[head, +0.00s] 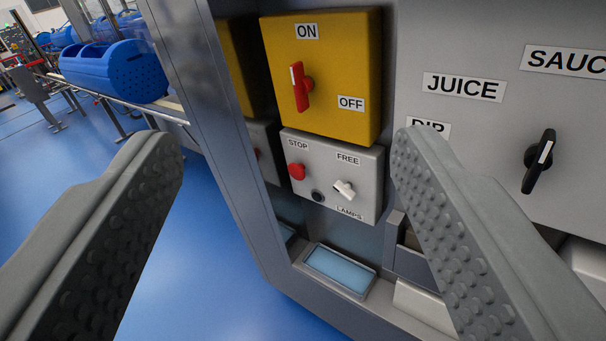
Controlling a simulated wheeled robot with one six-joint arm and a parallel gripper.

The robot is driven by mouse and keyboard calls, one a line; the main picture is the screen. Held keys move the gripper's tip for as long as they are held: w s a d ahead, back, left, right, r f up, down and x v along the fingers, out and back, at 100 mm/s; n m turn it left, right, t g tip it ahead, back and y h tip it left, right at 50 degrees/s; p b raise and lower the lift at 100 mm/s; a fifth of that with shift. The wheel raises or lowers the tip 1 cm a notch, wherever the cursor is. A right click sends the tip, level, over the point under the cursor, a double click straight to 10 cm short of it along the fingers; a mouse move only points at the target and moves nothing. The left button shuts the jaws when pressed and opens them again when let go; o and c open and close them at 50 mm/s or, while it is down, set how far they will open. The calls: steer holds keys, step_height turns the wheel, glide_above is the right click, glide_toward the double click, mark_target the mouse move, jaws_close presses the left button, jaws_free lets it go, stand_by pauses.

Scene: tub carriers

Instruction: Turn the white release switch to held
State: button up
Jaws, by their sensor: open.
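The white release switch (344,189) is a small knob on a grey control box (369,164). The label FREE is above it and the label LAMPS is below it. No label reading "held" is legible. The knob is slanted, with one end toward the upper left, near FREE. My gripper (286,150) is open and empty, its two grey studded fingers wide apart at the left and right. The box shows between and beyond the fingers, and neither finger appears to touch the switch.
On the same box are a red STOP button (297,171) and a black button (317,196). Above is a yellow box (340,60) with a red ON/OFF handle (299,87). A black selector (539,161) is at the right. A metal frame post (200,110) stands left. Blue floor is free at left.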

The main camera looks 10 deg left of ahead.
steer(key=w+a+f+m+h, duration=0.2)
steer(key=w+a+f+m, duration=0.15)
steer(key=w+f, duration=0.35)
steer(key=w+a+f+m+h, duration=0.2)
steer(key=w+f+m, duration=0.3)
steer(key=w, duration=0.4)
steer(key=m+g+h, duration=0.3)
steer(key=h, duration=0.5)
glide_toward(343, 193)
steer(key=x, duration=0.9)
steer(key=shift+w+d, duration=0.1)
steer(key=shift+w, duration=0.1)
steer(key=shift+m+y, duration=0.25)
steer(key=shift+y, duration=0.05)
steer(key=c, duration=1)
